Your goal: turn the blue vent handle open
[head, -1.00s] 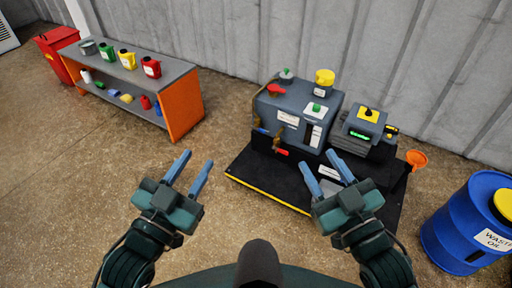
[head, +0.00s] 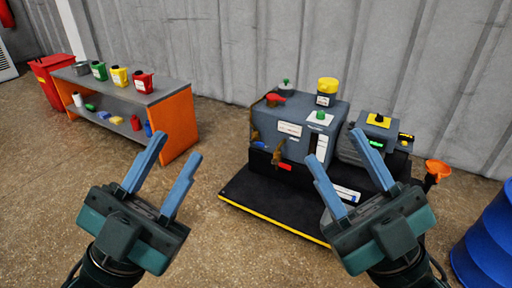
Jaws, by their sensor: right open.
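The blue vent handle (head: 258,144) is a small blue lever low on the left side of the grey pump unit (head: 306,118), above the black base. A red handle (head: 284,166) on a brass valve sits just below and right of it, and another red handle (head: 275,98) is on top of the unit. My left gripper (head: 176,150) is open and empty, well left of the unit and apart from it. My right gripper (head: 335,147) is open and empty; its fingers overlap the unit's right part in the picture. Neither gripper touches the blue handle.
The black base (head: 280,203) has a yellow front edge. A smaller grey unit (head: 378,126) and an orange funnel (head: 437,170) are at right, with a blue drum (head: 488,240) at the edge. An orange-ended shelf (head: 173,122) with bottles stands at left. Floor between is clear.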

